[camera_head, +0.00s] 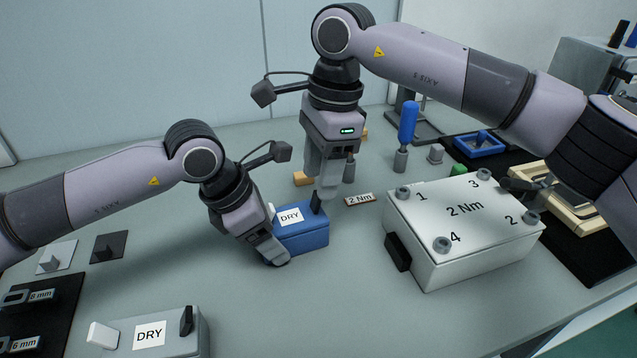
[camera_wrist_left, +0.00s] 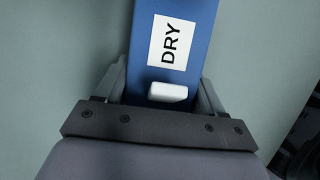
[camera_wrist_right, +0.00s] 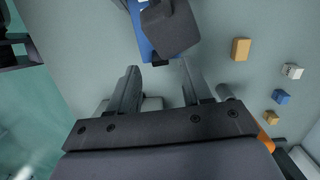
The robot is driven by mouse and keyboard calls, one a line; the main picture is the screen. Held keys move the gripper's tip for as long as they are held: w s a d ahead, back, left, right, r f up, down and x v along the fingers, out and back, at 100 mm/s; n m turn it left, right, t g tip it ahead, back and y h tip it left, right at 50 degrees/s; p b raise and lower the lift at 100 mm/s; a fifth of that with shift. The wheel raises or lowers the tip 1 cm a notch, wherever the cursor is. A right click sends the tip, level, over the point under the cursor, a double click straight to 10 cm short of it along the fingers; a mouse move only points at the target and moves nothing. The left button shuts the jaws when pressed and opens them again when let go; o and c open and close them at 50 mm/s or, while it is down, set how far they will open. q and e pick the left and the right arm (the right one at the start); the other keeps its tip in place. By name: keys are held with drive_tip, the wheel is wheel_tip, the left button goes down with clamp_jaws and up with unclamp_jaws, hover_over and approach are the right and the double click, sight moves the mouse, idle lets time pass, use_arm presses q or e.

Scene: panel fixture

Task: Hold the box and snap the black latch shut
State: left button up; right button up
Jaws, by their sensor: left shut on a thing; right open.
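The blue box (camera_head: 312,243) with a DRY label stands mid-table. Its black latch (camera_head: 316,203) sticks up at the right end. My left gripper (camera_head: 277,261) is shut on the box's left end; in the left wrist view the blue box (camera_wrist_left: 188,75) lies between its fingers, with a white latch (camera_wrist_left: 168,92) near the palm. My right gripper (camera_head: 327,192) is open above the right end, beside the black latch; I cannot tell if they touch. In the right wrist view its fingers (camera_wrist_right: 158,70) are apart, and a dark block partly hides the blue box (camera_wrist_right: 140,35).
A white 2 Nm box (camera_head: 440,250) stands to the right. A grey DRY box (camera_head: 180,343) sits at the front left. A 2 Nm tag (camera_head: 360,200), a blue-handled tool (camera_head: 408,122) and a tan block (camera_head: 303,179) are near. The table in front of the blue box is clear.

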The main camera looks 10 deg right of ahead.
sight(316, 202)
wheel_tip(316, 202, up, 9)
drive_tip(key=d, duration=0.1)
drive_tip(key=shift+w, duration=0.15)
drive_tip(key=shift+d, duration=0.2)
drive_tip(key=f+y, duration=0.1)
drive_tip(key=f, duration=0.3)
drive_tip(key=a+f, duration=0.1)
drive_tip(key=f, duration=0.3)
drive_tip(key=f+y, duration=0.1)
drive_tip(key=f, duration=0.3)
drive_tip(key=shift+a+g+y, duration=0.2)
drive_tip(key=shift+g+y, duration=0.1)
drive_tip(key=shift+g, duration=0.1)
